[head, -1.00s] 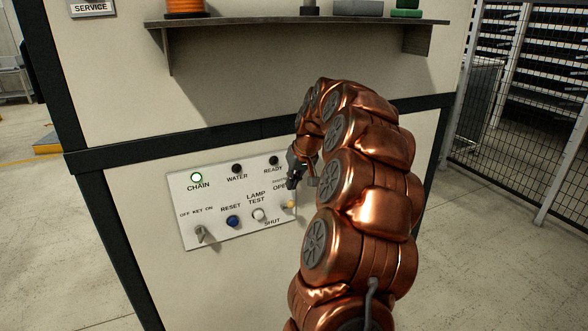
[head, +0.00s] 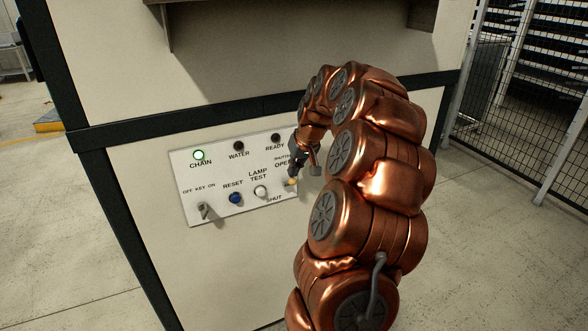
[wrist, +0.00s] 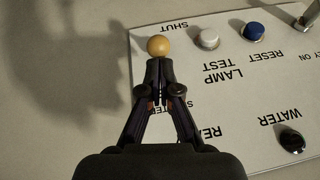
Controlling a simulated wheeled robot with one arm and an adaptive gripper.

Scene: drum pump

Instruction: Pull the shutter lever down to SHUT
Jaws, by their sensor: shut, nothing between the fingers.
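The shutter lever shows its round yellow-orange knob (wrist: 159,46) in the wrist view, with the SHUT label beside it. In the head view the knob (head: 292,182) is at the right edge of the control panel (head: 218,213), between the OPEN and SHUT labels, nearer OPEN. My gripper (wrist: 159,62) is shut and empty, its fingertips right at the knob on the OPEN side. I cannot tell whether they touch it. The lever's stem is hidden.
The panel also holds a key switch (head: 204,211), a blue RESET button (head: 235,198), a white LAMP TEST button (head: 260,191) and a lit green CHAIN lamp (head: 198,155). A shelf (head: 290,8) juts out above. Wire fencing (head: 500,90) stands at the right.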

